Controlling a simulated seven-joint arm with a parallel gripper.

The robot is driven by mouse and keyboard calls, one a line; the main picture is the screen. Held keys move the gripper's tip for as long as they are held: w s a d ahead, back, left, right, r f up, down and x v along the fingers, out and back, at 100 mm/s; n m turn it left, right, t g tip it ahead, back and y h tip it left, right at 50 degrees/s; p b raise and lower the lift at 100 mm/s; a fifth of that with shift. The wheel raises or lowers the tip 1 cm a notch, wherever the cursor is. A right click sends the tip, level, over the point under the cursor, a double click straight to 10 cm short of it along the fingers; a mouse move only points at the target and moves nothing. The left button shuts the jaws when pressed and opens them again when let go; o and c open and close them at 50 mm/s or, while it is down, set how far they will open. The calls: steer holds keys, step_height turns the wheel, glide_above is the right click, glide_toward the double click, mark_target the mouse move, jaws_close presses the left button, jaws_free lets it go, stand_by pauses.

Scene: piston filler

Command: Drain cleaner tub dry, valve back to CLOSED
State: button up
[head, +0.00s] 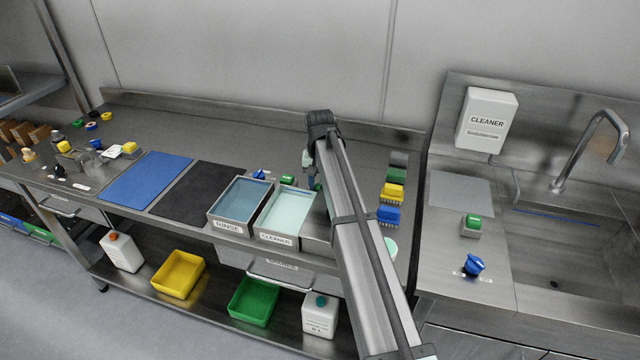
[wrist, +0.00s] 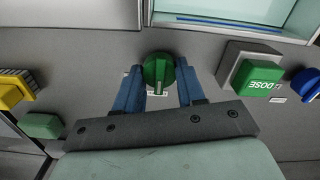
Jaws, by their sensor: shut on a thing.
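The cleaner tub (head: 276,239), a steel box labelled CLEANER, stands near the bench front with pale teal liquid showing inside; its depth cannot be told. In the wrist view its rim (wrist: 225,27) crosses the top. The green valve knob (wrist: 157,70) sits on the bench just outside the tub wall. My gripper (wrist: 159,76) is shut on this knob, one blue finger on each side. The knob's ridge points towards the gripper. The label under the knob is mostly covered, so the valve setting cannot be read. In the head view my arm mostly hides the gripper and knob.
A green DOSE button (wrist: 257,76) and a blue knob (wrist: 305,84) stand close beside the valve. The rinse tub (head: 229,226) is left of the cleaner tub. Yellow (head: 391,192) and blue blocks (head: 388,215) lie right of my arm. A blue mat (head: 146,180) lies farther left.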

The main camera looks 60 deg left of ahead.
steer(key=shift+c, duration=0.9)
steer(key=shift+n, duration=0.3)
steer(key=n, duration=0.4)
steer(key=shift+n, duration=2.1)
steer(key=o, duration=1.1)
steer(key=shift+c, duration=0.2)
steer(key=shift+r, duration=0.15)
